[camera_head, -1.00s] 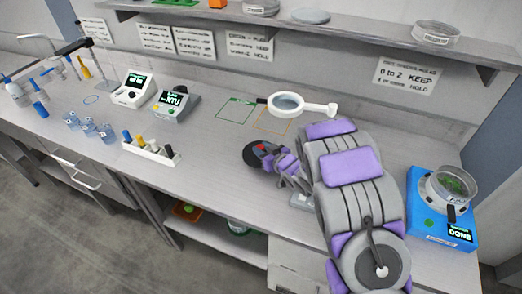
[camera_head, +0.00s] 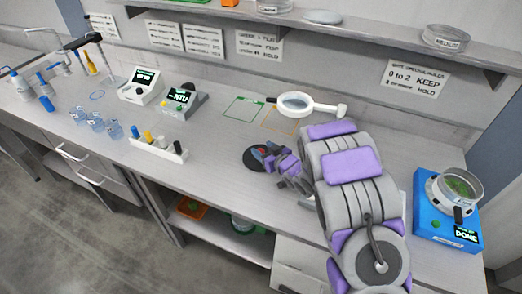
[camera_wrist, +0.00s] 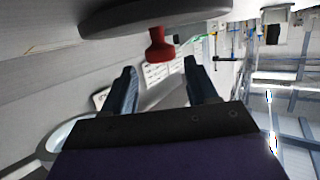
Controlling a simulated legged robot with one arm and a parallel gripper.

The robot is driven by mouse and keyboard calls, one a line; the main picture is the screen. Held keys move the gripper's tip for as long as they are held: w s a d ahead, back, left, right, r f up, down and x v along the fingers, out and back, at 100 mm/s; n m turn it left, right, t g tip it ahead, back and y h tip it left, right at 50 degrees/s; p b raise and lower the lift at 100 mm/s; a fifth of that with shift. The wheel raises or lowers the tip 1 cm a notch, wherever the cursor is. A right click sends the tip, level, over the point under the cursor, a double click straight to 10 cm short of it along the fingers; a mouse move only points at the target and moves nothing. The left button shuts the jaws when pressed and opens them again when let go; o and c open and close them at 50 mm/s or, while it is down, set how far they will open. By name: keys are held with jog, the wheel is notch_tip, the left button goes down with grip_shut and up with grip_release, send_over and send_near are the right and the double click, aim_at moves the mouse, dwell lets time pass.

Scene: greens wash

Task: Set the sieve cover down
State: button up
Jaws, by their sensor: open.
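The sieve cover (camera_head: 252,160) is a dark round disc. It appears to lie on the bench top, left of my gripper (camera_head: 272,160). In the wrist view the sieve cover (camera_wrist: 190,12) shows as a grey disc at the top, with its red knob (camera_wrist: 160,45) pointing toward my gripper (camera_wrist: 164,66). The two fingers are spread, one on each side of the knob's line, with a visible gap from the knob. My gripper is open and empty. My arm hides part of the bench to the right.
A magnifier (camera_head: 295,104) lies behind the cover near green and orange outlines. A rack of vials (camera_head: 158,147) and several jars stand left. A shelf (camera_head: 370,38) runs above.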

jog(key=shift+s+d+f, duration=0.25)
jog(key=shift+d+f, duration=0.1)
jog(key=shift+f, duration=0.25)
jog(key=s+d+r, duration=0.1)
jog(key=d, duration=0.1)
jog(key=s+d+r+p, duration=0.1)
jog(key=s+r, duration=0.1)
jog(key=shift+d, duration=0.4)
jog(key=s+d+r+m+g+h, duration=0.2)
jog(key=s+d+r+h, duration=0.25)
jog(key=d, duration=0.25)
jog(key=s+d+r+m+g+h+p, duration=0.1)
jog(key=s+d+r+m+h, duration=0.15)
jog(key=s+d, duration=0.4)
jog(key=s+d+r+m+g+h, duration=0.1)
jog(key=s+d+r+g+h, duration=0.1)
jog(key=s+d+r+h, duration=0.4)
jog(key=s+a+r+g+y, duration=0.1)
jog(key=s+a+g, duration=0.1)
jog(key=s, duration=0.7)
jog(key=s+a+r+m+g+y, duration=0.1)
jog(key=s+a+r+g, duration=0.1)
jog(key=s, duration=0.8)
jog(key=s+a+r+m+g+y, duration=0.1)
jog(key=s+g, duration=0.3)
jog(key=s, duration=0.5)
jog(key=shift+s+a+r+y, duration=0.2)
jog(key=shift+s+a+y, duration=0.1)
jog(key=shift+a+y, duration=0.35)
